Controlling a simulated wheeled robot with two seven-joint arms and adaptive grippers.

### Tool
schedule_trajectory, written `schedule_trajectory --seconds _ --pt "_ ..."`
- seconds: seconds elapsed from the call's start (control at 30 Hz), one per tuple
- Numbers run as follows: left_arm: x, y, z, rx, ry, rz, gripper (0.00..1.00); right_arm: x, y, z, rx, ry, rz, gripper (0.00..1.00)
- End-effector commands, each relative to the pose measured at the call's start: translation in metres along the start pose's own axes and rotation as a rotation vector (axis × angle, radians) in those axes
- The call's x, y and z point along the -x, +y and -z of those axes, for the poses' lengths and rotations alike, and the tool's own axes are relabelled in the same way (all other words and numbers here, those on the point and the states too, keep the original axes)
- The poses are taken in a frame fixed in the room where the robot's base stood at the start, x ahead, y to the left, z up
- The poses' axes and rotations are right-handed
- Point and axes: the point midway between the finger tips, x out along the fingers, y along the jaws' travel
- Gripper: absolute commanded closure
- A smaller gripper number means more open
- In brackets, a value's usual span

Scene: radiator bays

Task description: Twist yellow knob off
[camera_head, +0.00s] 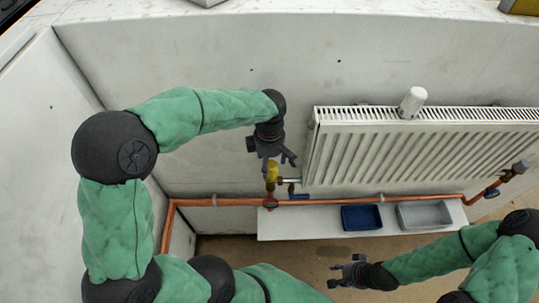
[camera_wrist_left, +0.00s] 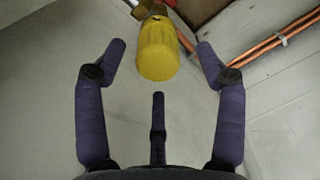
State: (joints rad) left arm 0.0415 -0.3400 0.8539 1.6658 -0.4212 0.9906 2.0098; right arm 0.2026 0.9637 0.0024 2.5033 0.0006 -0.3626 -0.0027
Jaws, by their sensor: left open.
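The yellow knob (camera_head: 272,172) sits on the pipe fitting at the lower left of the radiator. In the left wrist view the yellow knob (camera_wrist_left: 158,52) shows at the upper middle, its round end towards me. My left gripper (camera_head: 278,161) is close to the knob from above in the head view. In the left wrist view its fingers (camera_wrist_left: 160,65) are spread, with the knob between the upper two and a visible gap on each side. My right gripper (camera_head: 340,276) is low in the head view, away from the knob, fingers apart and empty.
A white ribbed radiator (camera_head: 420,150) hangs on the wall right of the knob. A copper pipe (camera_head: 340,202) runs beneath it. A blue tray (camera_head: 361,217) and a grey tray (camera_head: 424,215) stand on a white ledge (camera_head: 300,226). A blue-handled valve (camera_head: 298,196) is close to the knob.

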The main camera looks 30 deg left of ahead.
Motion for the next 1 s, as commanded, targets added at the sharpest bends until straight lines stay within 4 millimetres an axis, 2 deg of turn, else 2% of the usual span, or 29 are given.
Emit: schedule_trajectory --seconds 0.1,0.3,0.5,0.77,1.0 --pt "-0.022 0.0 0.0 0.0 0.001 0.001 0.29 -0.008 0.003 0.0 0.0 0.0 0.0 0.6" --pt "-0.044 0.0 0.0 0.0 0.001 0.001 0.29 -0.014 0.005 0.001 0.0 0.0 0.0 0.6" --pt "-0.053 0.0 0.0 -0.001 0.0 -0.001 0.29 -0.016 0.006 0.001 0.0 0.0 0.0 0.6" --pt "-0.053 0.0 0.0 -0.001 0.0 -0.001 0.29 -0.016 0.006 0.001 0.0 0.0 0.0 0.6" --pt "-0.053 0.0 0.0 -0.001 0.001 0.0 0.91 -0.016 0.006 0.001 0.0 0.0 0.0 0.6"
